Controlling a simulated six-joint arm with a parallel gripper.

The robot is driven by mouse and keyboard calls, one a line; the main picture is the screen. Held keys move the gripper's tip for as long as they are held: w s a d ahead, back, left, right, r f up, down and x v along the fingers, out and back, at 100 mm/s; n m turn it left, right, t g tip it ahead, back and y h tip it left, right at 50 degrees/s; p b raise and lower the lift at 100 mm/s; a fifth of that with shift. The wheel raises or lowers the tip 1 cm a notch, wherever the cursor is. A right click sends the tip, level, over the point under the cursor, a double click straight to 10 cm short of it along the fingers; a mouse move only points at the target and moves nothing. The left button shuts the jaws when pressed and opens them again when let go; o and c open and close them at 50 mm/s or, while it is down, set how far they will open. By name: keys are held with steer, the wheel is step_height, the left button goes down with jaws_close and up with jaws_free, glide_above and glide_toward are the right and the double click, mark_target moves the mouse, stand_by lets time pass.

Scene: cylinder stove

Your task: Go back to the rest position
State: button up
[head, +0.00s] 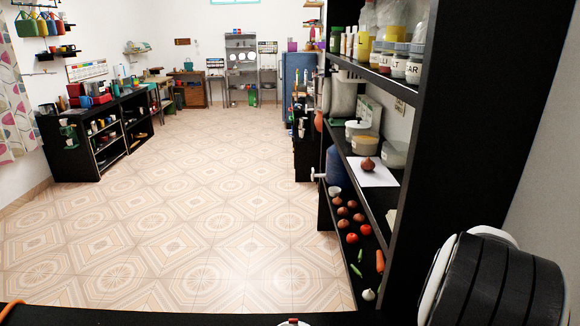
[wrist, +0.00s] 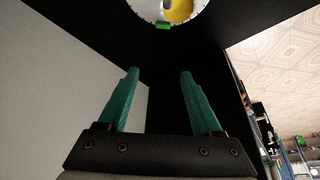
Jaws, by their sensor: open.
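My gripper (wrist: 159,75) shows in the wrist view with two green fingers spread apart and nothing between them. A dark surface lies behind the fingers. A round white object with yellow inside (wrist: 176,10) is at the top edge of the wrist view, beyond the fingertips, with a small green piece (wrist: 163,25) at its rim. In the head view a dark rounded part of my arm is at the lower right; the gripper fingers do not show there.
A black shelf (head: 415,165) stands close on the right, holding jars, an onion (head: 368,164) on white paper, and vegetables below. A dark edge (head: 180,316) runs along the bottom. The tiled floor (head: 190,220) is clear. Low black shelves (head: 75,150) stand far left.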

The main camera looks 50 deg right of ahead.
step_height(320, 180, up, 5)
steer(key=w+a+r+n+t, duration=0.1)
steer(key=w+a+n, duration=0.25)
steer(key=w, duration=0.45)
steer(key=w+a+r+n+t, duration=0.15)
steer(key=w+a, duration=0.25)
steer(key=w, duration=0.5)
steer(key=w+a+r+n+y, duration=0.1)
steer(key=w+a+n, duration=0.2)
steer(key=w+a, duration=0.3)
steer(key=w+a+r+n+t+y, duration=0.1)
steer(key=w+a+n, duration=0.2)
steer(key=w+a, duration=0.3)
steer(key=a, duration=0.5)
steer(key=shift+w+a+r+n, duration=0.25)
steer(key=shift+a+r+n, duration=0.05)
steer(key=shift+a, duration=0.1)
steer(key=s+d+f+m+g+h, duration=0.1)
steer(key=s+d+m, duration=0.7)
steer(key=s+d, duration=1.1)
step_height(320, 180, down, 2)
steer(key=shift+d+f+m+g+h, duration=0.25)
steer(key=shift+d+g, duration=0.5)
steer(key=shift+d, duration=0.5)
steer(key=shift+r, duration=0.1)
